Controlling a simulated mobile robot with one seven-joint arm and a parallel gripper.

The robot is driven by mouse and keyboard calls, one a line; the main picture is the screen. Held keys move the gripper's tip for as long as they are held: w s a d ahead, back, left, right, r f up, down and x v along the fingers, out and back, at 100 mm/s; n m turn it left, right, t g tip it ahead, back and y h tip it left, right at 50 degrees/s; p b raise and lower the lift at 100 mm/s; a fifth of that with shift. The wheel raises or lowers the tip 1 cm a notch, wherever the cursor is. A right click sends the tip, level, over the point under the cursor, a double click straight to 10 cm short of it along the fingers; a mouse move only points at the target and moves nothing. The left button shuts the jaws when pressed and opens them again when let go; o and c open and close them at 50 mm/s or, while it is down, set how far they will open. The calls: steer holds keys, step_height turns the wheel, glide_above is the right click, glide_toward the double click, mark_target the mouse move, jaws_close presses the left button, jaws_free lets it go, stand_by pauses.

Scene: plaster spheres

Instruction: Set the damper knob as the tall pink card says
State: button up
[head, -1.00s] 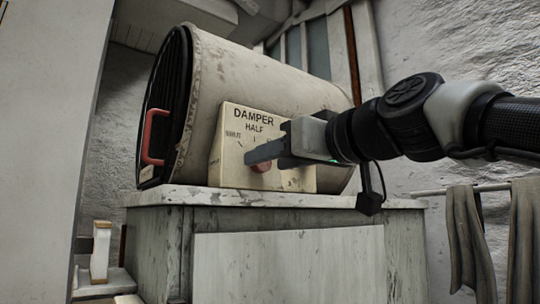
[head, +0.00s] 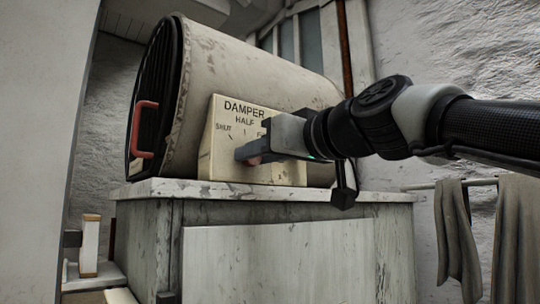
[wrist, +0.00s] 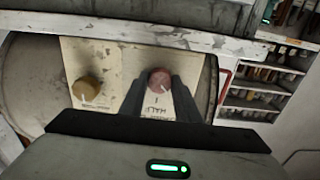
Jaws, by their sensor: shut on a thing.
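The damper panel (head: 222,160) is a cream plate reading DAMPER, with SHUT at left, HALF at the top and a partly covered label at right. Its red knob (head: 254,160) is mostly hidden by my gripper (head: 245,156) in the head view. In the wrist view, the panel is upside down and the red knob (wrist: 159,78) sits between the two dark fingers of my gripper (wrist: 160,84), which are shut on it. A pale mark on the knob points to the lower right there; its exact setting is hard to read. No pink card shows in either view.
A large worn drum with a red handle (head: 142,129) stands behind the panel on a white cabinet (head: 280,258). Grey cloths (head: 455,235) hang at right.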

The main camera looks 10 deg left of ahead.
steer(key=shift+m+b, duration=0.35)
steer(key=shift+m, duration=3.85)
steer(key=o, duration=1)
steer(key=shift+o, duration=0.2)
steer(key=b+v, duration=0.3)
steer(key=v, duration=1.4)
steer(key=shift+d, duration=0.25)
